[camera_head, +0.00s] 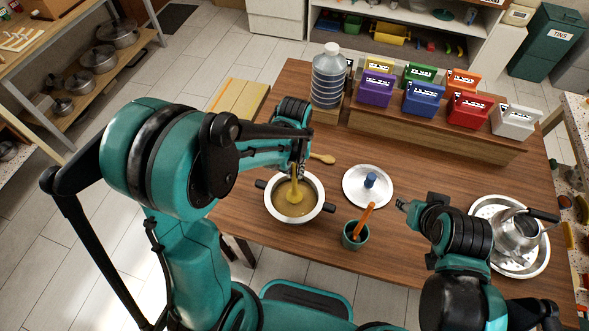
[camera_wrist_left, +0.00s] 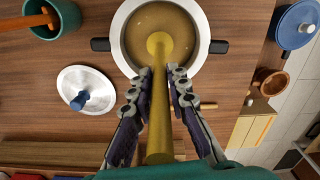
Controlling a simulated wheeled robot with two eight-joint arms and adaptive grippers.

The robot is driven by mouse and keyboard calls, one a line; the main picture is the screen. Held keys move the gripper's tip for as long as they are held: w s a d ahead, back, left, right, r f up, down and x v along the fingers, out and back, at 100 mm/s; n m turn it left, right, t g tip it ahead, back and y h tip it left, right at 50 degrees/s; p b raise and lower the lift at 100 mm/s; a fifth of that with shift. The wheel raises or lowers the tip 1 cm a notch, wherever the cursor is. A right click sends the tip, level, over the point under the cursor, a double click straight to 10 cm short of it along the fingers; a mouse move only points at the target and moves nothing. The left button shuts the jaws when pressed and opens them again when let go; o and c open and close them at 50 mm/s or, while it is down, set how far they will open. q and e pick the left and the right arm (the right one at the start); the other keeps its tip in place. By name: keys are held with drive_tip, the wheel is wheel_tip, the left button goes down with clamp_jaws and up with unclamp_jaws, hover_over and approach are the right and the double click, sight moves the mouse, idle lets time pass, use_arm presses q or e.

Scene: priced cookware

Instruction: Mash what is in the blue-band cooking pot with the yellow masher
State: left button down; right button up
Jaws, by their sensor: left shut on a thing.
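The cooking pot (camera_head: 271,207) stands open on the wooden table, with a pale rim, dark side handles and yellow-brown contents; I cannot make out its blue band. It also shows at the top of the left wrist view (camera_wrist_left: 121,52). My left gripper (camera_head: 297,167) is above the pot, shut on the handle of the yellow masher (camera_wrist_left: 160,115). The masher's round head (camera_head: 294,193) is inside the pot, at or in the contents; its exact depth is unclear. My right gripper (camera_head: 404,205) is over the table to the right, apart from the pot; its finger opening is unclear.
A lid with a blue knob (camera_head: 360,194) lies right of the pot. A green cup (camera_head: 352,243) holds an orange-handled tool. A wooden spoon (camera_head: 322,158) lies behind. A large bottle (camera_head: 328,80) and several coloured boxes stand at the back. A kettle (camera_head: 516,234) sits on a tray at right.

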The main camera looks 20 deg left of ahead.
sight(295, 181)
use_arm(q)
drive_tip(key=shift+f+b, duration=0.55)
drive_tip(key=shift+f, duration=0.35)
drive_tip(key=shift+f+b, duration=2.1)
drive_tip(key=shift+f, duration=0.25)
drive_tip(key=r+p, duration=0.1)
drive_tip(key=r, duration=0.1)
drive_tip(key=s+r+p, duration=0.1)
drive_tip(key=r+p, duration=0.1)
drive_tip(key=shift+s, duration=0.1)
drive_tip(key=shift+f, duration=0.1)
